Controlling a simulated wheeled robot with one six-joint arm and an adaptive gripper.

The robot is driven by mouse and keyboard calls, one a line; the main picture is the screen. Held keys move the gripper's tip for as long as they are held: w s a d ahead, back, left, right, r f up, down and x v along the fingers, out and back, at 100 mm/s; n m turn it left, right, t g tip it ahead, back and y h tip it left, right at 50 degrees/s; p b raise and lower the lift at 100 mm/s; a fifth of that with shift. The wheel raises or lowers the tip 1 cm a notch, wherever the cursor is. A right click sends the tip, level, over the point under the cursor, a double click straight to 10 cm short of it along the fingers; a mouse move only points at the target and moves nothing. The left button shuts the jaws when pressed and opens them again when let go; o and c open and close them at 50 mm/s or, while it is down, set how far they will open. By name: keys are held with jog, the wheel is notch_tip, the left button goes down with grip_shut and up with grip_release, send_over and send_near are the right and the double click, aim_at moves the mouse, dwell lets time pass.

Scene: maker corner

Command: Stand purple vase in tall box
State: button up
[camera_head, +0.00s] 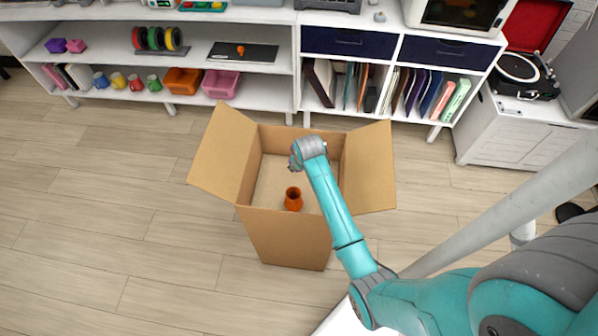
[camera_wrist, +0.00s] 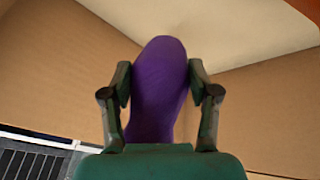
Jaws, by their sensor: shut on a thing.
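The purple vase (camera_wrist: 158,90) is between the two fingers of my gripper (camera_wrist: 160,76) in the wrist view, and the gripper is shut on it. The tall cardboard box (camera_head: 284,236) stands open on the floor in the head view. My arm reaches over its opening. In the wrist view the box's brown walls (camera_wrist: 262,105) lie around the vase, with a pale surface beyond it. In the head view the vase and fingers are hidden by my wrist, so I cannot tell the vase's height above the box floor.
An orange vase (camera_head: 293,200) is inside the box, near the front wall. Box flaps spread left (camera_head: 222,155) and right (camera_head: 369,168). A white shelf unit (camera_head: 280,62) with books and cups stands behind. Wooden floor (camera_head: 110,215) is clear left of the box.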

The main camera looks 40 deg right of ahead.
jog(key=shift+f, duration=2.3)
jog(key=o, duration=1.1)
jog(key=shift+f, duration=0.1)
jog(key=shift+o, duration=0.2)
jog(key=v, duration=1.2)
jog(key=shift+w, duration=0.1)
